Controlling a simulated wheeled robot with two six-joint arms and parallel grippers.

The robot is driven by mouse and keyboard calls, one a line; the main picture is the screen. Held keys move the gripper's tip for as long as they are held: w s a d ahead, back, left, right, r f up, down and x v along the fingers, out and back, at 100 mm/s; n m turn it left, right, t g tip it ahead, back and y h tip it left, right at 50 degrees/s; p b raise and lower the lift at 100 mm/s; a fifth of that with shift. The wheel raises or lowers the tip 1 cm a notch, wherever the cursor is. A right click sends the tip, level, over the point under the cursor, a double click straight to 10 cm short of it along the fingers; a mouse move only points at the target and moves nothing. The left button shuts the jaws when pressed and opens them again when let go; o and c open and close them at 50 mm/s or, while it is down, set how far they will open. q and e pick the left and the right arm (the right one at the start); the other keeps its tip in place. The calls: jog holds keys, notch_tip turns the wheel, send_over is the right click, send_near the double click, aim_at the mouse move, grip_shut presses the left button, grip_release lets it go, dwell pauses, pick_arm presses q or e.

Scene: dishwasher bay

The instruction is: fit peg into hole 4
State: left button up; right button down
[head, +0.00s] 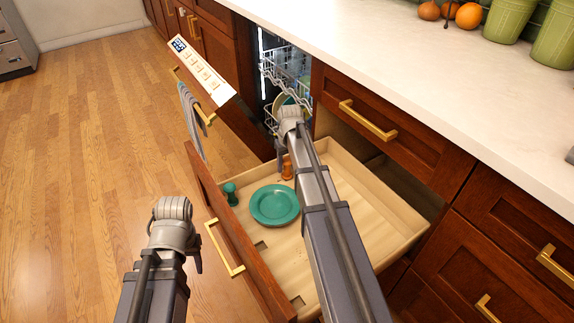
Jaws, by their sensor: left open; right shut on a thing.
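An orange peg (287,167) is in the open wooden drawer (400,212), near its far end. My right gripper (282,153) points down and is shut on this peg; my own arm partly hides the fingers. I cannot tell whether the peg's foot is in a hole or above the floor. A teal peg (230,191) stands upright by the drawer front. Two dark square holes, one at the middle (262,245) and one nearer (298,301), show in the drawer floor. Hole numbers are not readable. My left gripper (197,262) is open and empty, outside the drawer, its fingers mostly hidden.
A teal plate (275,205) lies on the drawer floor between the pegs and the middle hole. The open dishwasher (285,68) with white racks stands behind the drawer, its door (203,72) tipped out. The counter (420,50) runs along the right. The floor at left is clear.

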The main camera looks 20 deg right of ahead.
jog(key=shift+f, duration=0.25)
grip_release()
dwell(0.5)
jog(key=shift+r+p, duration=2.85)
jog(key=shift+r, duration=0.2)
